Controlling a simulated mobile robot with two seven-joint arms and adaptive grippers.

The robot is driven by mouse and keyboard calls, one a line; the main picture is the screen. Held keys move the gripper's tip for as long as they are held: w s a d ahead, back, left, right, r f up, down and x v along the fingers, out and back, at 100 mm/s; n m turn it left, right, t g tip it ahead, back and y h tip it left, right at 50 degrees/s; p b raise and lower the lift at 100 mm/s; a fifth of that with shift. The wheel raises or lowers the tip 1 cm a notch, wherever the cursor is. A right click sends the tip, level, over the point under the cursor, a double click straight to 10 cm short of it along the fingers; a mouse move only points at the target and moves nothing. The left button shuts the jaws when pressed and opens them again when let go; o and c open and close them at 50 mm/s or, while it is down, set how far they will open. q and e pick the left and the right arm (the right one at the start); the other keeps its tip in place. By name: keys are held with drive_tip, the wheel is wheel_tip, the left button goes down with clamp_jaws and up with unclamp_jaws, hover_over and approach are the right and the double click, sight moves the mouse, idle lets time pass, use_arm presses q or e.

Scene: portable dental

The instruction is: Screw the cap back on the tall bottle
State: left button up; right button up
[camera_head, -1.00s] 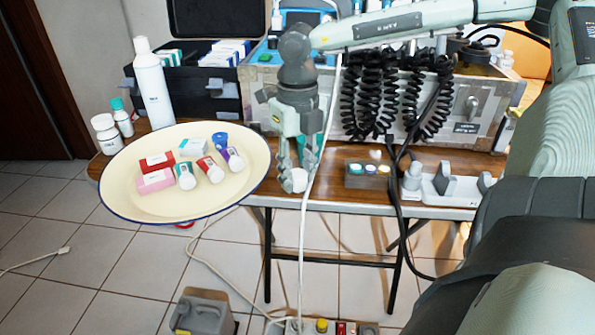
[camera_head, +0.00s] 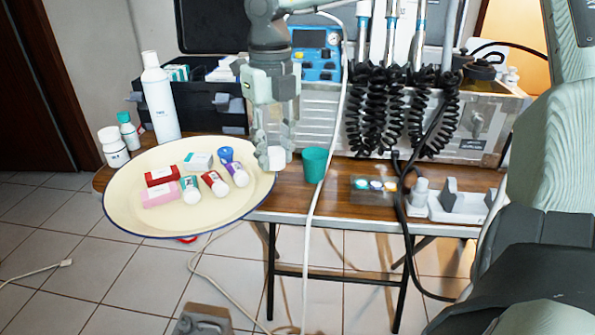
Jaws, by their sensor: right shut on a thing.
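The tall white bottle (camera_head: 160,98) stands upright at the left end of the table, behind the tray. Its narrow white top is too small to make out in detail. My right gripper (camera_head: 273,158) points down over the tray's right edge, with its fingers shut on a small white cap (camera_head: 278,159). The gripper and cap are to the right of the bottle, nearer the camera and lower than its top. The fingers hide part of the cap. My left gripper is not in view.
A cream round tray (camera_head: 128,215) holds several small tubes and boxes. Two small bottles (camera_head: 113,147) stand left of the tall bottle. A green cup (camera_head: 315,164) stands right of the gripper, beside a hanging white cord. A dental case (camera_head: 480,125) with coiled black hoses is behind.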

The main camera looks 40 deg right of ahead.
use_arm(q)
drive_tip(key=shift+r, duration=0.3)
use_arm(e)
drive_tip(key=w+a+r, duration=0.2)
drive_tip(key=w+r, duration=0.1)
drive_tip(key=w, duration=0.2)
drive_tip(key=shift+w+a+r, duration=0.35)
drive_tip(key=shift+w+r, duration=0.05)
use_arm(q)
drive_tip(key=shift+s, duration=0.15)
use_arm(e)
drive_tip(key=shift+s, duration=0.15)
